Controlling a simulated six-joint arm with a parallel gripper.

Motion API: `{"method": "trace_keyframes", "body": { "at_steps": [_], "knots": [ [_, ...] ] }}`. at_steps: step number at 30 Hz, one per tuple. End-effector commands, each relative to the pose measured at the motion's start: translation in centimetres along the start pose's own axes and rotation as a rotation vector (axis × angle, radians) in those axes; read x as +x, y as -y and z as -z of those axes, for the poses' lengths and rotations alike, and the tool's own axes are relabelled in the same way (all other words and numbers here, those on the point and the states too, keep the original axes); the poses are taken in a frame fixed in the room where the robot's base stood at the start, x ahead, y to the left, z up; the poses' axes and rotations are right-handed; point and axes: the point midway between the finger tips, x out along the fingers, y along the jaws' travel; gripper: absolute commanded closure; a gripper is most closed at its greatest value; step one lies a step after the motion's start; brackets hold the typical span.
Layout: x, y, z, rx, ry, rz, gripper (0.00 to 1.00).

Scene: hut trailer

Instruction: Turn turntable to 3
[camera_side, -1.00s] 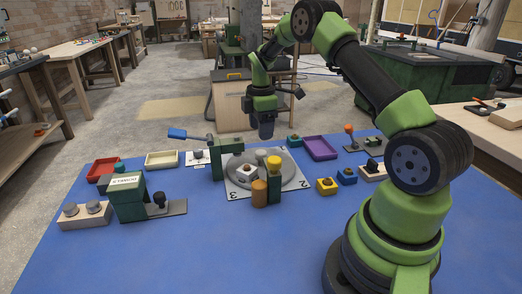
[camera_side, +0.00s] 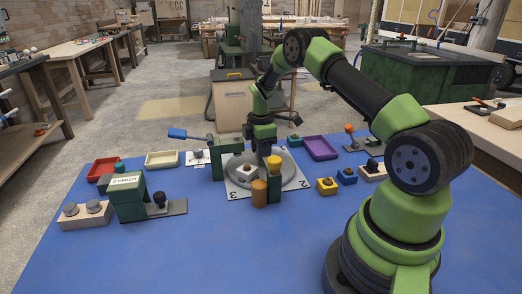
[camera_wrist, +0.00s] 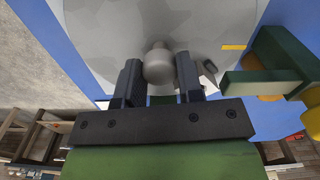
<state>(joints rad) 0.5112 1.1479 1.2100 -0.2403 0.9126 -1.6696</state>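The turntable (camera_side: 291,174) is a grey disc on a white plate with dark numbers at its corners. In the wrist view the disc (camera_wrist: 105,35) fills the upper middle, with a round grey knob (camera_wrist: 158,66) standing up. My gripper (camera_wrist: 158,76) is low over the disc, its two fingers apart on either side of the knob. I cannot tell whether they touch it. My gripper (camera_side: 263,151) hides part of the disc in the side view.
A green post with a yellow top (camera_side: 274,175) and an orange-brown cylinder (camera_side: 259,193) stand at the turntable's front edge. A green bracket (camera_side: 227,157) is at its left. Red (camera_side: 99,166), cream (camera_side: 161,159) and purple (camera_side: 320,148) trays lie around. The front of the mat is clear.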

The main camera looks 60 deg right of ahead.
Motion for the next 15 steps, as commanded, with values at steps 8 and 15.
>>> {"method": "trace_keyframes", "body": {
  "at_steps": [8, 15],
  "knots": [
    [-0.03, 0.01, 0.00, 0.005, 0.000, 0.000, 1.00],
    [-0.04, 0.01, -0.01, 0.050, 0.000, 0.001, 1.00]
  ]
}}
